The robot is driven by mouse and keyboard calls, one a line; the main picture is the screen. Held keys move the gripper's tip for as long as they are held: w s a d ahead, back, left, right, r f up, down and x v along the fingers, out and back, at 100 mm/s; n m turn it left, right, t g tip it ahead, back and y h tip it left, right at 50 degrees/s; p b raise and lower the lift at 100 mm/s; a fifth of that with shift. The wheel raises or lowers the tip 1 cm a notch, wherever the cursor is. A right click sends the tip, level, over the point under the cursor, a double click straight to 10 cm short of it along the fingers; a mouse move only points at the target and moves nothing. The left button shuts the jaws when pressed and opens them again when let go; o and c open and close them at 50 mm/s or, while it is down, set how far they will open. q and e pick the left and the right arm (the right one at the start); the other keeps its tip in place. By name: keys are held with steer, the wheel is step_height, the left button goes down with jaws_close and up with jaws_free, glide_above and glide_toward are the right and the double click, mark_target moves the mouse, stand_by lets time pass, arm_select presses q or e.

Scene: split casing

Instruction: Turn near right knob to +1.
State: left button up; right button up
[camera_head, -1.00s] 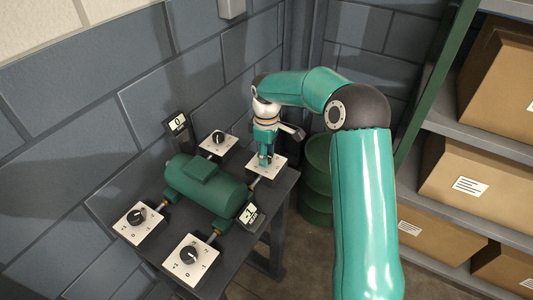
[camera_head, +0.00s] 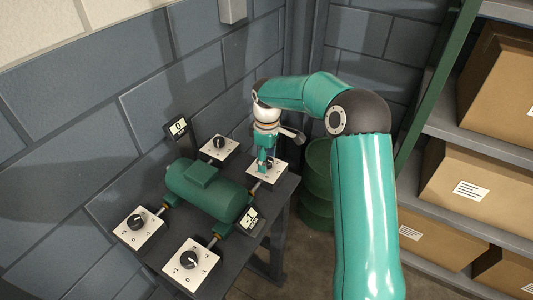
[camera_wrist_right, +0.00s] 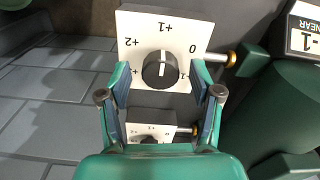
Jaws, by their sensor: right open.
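The knob at my right gripper is black and round with a white pointer line, on a white square plate (camera_head: 281,170) at the right end of the green casing (camera_head: 206,191). In the right wrist view this knob (camera_wrist_right: 160,70) has its pointer towards the +1 mark on the plate (camera_wrist_right: 205,25). My right gripper (camera_head: 266,170) is above that plate. Its open fingers (camera_wrist_right: 161,80) stand on either side of the knob, with visible gaps. A display (camera_wrist_right: 304,35) marked NEAR reads -1; it also shows in the head view (camera_head: 249,219). My left gripper is not in view.
Other knob plates stand at the back (camera_head: 218,148), left (camera_head: 137,229) and front (camera_head: 189,266) of the dark table. A second display (camera_head: 178,126) reads 0. A wall rises behind; a green drum (camera_head: 317,185) and shelves with boxes (camera_head: 470,180) are to the right.

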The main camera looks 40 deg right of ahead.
step_height(320, 180, up, 12)
stand_by(0.5)
stand_by(0.4)
